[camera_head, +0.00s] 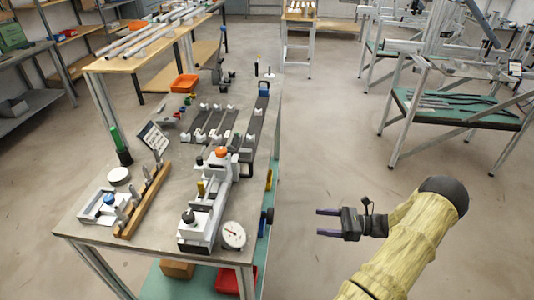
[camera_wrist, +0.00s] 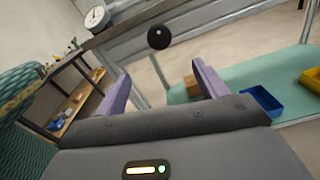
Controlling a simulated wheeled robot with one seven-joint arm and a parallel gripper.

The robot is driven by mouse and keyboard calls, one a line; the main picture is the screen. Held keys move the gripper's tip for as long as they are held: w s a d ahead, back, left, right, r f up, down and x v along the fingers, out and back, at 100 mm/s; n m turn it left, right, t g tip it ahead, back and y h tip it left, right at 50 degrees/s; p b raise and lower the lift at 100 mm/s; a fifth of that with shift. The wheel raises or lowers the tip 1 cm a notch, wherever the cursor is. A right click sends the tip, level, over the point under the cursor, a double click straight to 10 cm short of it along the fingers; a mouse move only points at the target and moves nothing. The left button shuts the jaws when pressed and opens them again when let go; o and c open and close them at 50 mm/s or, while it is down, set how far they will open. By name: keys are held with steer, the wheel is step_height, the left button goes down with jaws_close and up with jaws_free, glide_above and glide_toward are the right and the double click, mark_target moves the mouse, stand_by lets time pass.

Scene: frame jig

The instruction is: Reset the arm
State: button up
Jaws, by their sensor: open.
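My gripper (camera_head: 328,224) is in the head view, to the right of the workbench and apart from it, over bare floor. Its two purple fingers are spread and point left toward the bench, with nothing between them. In the wrist view my gripper (camera_wrist: 158,90) shows both fingers apart, with a black ball-shaped knob (camera_wrist: 159,37) beyond them. My arm, in a yellowish cover, reaches up from the lower right of the head view.
The workbench (camera_head: 150,215) holds a clamp jig (camera_head: 205,205), a round dial gauge (camera_head: 232,235), a wooden block rack (camera_head: 143,200) and an orange bin (camera_head: 184,83). Its green lower shelf (camera_wrist: 240,80) carries bins. Floor right of the bench is clear. Frame tables stand at upper right.

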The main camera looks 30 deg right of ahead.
steer(key=w+a+r+n+g+h+p, duration=0.1)
steer(key=a+r+n+g+h+p, duration=0.15)
steer(key=a+r+n+g, duration=0.45)
steer(key=a+r+n+g+h+p, duration=0.2)
steer(key=a+n+g+h, duration=0.25)
steer(key=a, duration=0.45)
steer(key=s+a+r+n+t+h+p, duration=0.4)
steer(key=a+r+n+h, duration=0.4)
steer(key=a+r+n, duration=0.4)
step_height(320, 180, up, 4)
steer(key=n, duration=0.3)
steer(key=shift+f, duration=0.25)
